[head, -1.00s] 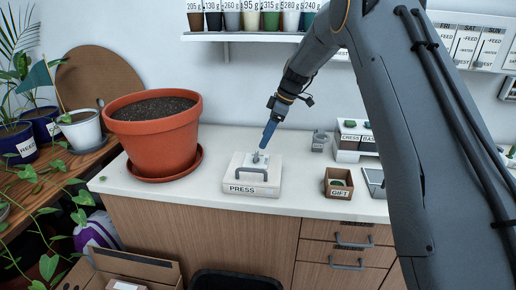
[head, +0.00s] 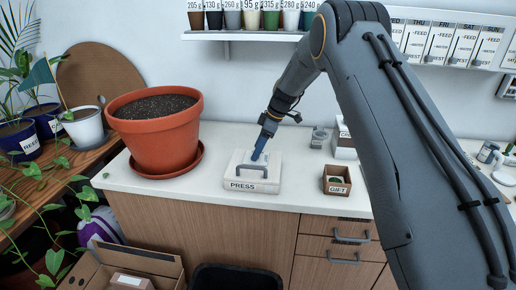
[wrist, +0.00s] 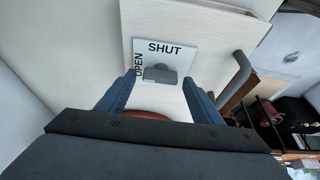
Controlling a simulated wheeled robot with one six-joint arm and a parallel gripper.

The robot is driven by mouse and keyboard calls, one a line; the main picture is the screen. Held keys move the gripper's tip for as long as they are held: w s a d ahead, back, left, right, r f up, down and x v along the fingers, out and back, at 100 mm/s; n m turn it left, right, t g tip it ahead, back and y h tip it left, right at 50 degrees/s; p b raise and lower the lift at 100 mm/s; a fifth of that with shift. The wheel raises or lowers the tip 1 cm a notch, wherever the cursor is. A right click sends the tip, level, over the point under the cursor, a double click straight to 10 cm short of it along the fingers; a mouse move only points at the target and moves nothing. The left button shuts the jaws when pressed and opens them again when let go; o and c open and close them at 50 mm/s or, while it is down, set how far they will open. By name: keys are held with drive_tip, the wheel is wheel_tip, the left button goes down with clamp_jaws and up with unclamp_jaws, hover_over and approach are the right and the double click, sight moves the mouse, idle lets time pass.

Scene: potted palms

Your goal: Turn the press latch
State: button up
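In the head view my gripper (head: 258,154) reaches down to the press top and hides the latch.
A large terracotta pot (head: 158,135) stands close left of the press. A GIFT box (head: 337,181) and small grey item (head: 319,138) are to the right. A shelf of cups (head: 255,35) hangs above. Bare counter lies between the press and the GIFT box.

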drive_tip(key=c, duration=0.9)
drive_tip(key=shift+m, duration=0.4)
drive_tip(key=m+t, duration=0.1)
drive_tip(key=m, duration=0.1)
drive_tip(key=m+t+h+b, duration=0.1)
drive_tip(key=m, duration=0.1)
drive_tip(key=shift+s+m+b, duration=0.2)
drive_tip(key=shift+m+b, duration=0.1)
drive_tip(key=m, duration=0.2)
drive_tip(key=m+t+h+p, duration=0.1)
drive_tip(key=m, duration=0.1)
drive_tip(key=m+h, duration=0.1)
drive_tip(key=m, duration=0.1)
drive_tip(key=shift+s+a+p, duration=0.15)
drive_tip(key=shift+a+p, duration=0.1)
drive_tip(key=shift+p, duration=0.1)
drive_tip(key=m+h, duration=0.1)
drive_tip(key=m, duration=0.2)
drive_tip(key=shift+a+t, duration=0.1)
drive_tip(key=shift+t, duration=0.3)
drive_tip(key=shift+a+f+m+h+b, duration=0.1)
drive_tip(key=shift+m+h+b, duration=0.6)
drive_tip(key=shift+m+b, duration=0.8)
drive_tip(key=shift+m, duration=0.4)
